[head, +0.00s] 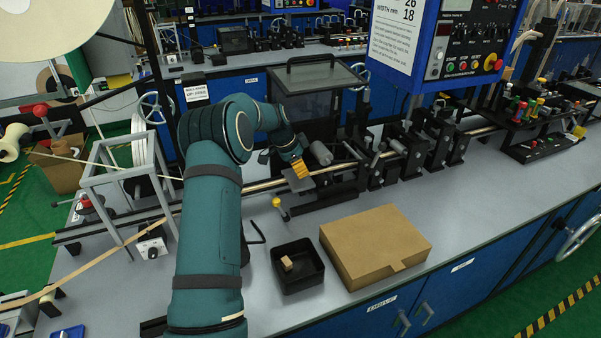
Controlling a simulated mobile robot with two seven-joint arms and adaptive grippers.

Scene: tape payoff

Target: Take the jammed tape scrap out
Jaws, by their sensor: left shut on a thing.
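My left gripper (299,170) reaches over the bench to the tape machine, just in front of its rollers. It is shut on a small tan flat piece, which looks like the tape scrap (298,183). The scrap hangs at the fingertips beside the brownish tape strip (265,185); I cannot tell whether they touch. Orange-yellow parts show at the fingers. A dark, see-through guard (318,78) stands behind the gripper. My right gripper is not in view.
A black open bin (315,262) with a small tan block (286,263) stands at the bench front, beside a closed cardboard box (375,245). A yellow-knobbed lever (278,203) stands near the gripper. A grey frame (130,170) is at left. The right bench front is clear.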

